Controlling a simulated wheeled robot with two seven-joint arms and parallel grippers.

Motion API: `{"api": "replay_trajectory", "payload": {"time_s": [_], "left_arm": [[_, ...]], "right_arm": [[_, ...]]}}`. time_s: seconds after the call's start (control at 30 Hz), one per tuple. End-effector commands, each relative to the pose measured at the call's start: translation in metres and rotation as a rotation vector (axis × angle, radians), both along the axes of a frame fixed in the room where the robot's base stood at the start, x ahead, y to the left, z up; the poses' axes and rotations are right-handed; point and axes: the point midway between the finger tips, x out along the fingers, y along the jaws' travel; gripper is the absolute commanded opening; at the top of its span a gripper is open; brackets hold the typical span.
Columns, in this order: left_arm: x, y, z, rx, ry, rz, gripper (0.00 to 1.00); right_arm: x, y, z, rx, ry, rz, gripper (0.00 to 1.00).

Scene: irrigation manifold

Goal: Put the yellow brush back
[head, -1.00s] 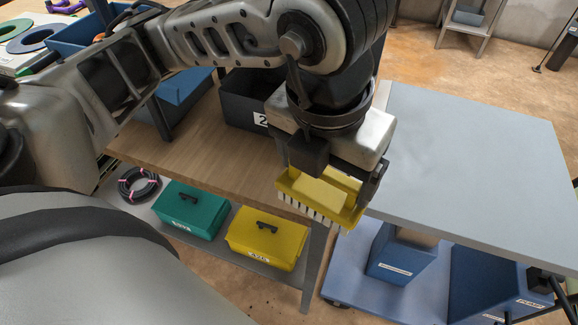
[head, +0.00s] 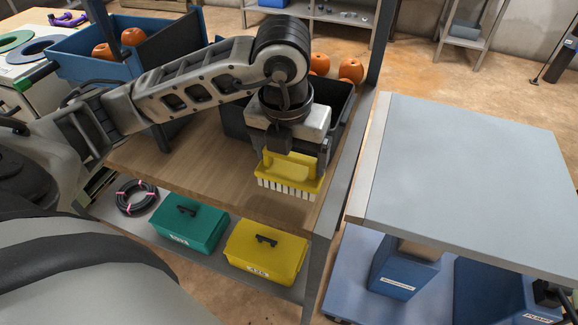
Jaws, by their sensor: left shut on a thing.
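The yellow brush (head: 291,172) has a yellow body with white bristles pointing down. My left gripper (head: 292,160) is shut on it and holds it over the right part of the wooden bench top (head: 190,170), near its front edge. I cannot tell whether the bristles touch the wood. Just behind the gripper stands a black bin (head: 339,105), partly hidden by my left arm. My right gripper is not in view.
Orange round objects (head: 351,70) show behind the black bin. A blue bin (head: 75,62) stands at the back left. A grey-topped cart (head: 470,170) stands right of the bench. Green (head: 189,228) and yellow (head: 266,252) boxes sit on the lower shelf.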

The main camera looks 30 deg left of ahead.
Motion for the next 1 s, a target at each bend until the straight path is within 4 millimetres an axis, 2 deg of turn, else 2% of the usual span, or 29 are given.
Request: {"api": "replay_trajectory", "payload": {"time_s": [0.17,0.33,0.77,0.8,0.83,1.0], "left_arm": [[0.007,0.010,-0.014,0.004,0.003,0.003,0.64],[0.006,0.008,-0.038,0.001,0.003,0.000,0.64],[0.007,0.008,-0.047,-0.001,-0.001,-0.001,0.64],[0.006,0.008,-0.046,-0.001,0.000,-0.001,0.91],[0.006,0.008,-0.045,-0.001,0.000,-0.001,0.99],[0.006,0.008,-0.045,0.000,0.000,-0.001,1.00]], "right_arm": [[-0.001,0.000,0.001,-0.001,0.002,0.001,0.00],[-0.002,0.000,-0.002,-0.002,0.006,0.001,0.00],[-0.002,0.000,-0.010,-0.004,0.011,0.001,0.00],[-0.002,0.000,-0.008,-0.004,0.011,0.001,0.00],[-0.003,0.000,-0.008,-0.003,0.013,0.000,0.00],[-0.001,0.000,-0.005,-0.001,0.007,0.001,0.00]]}}
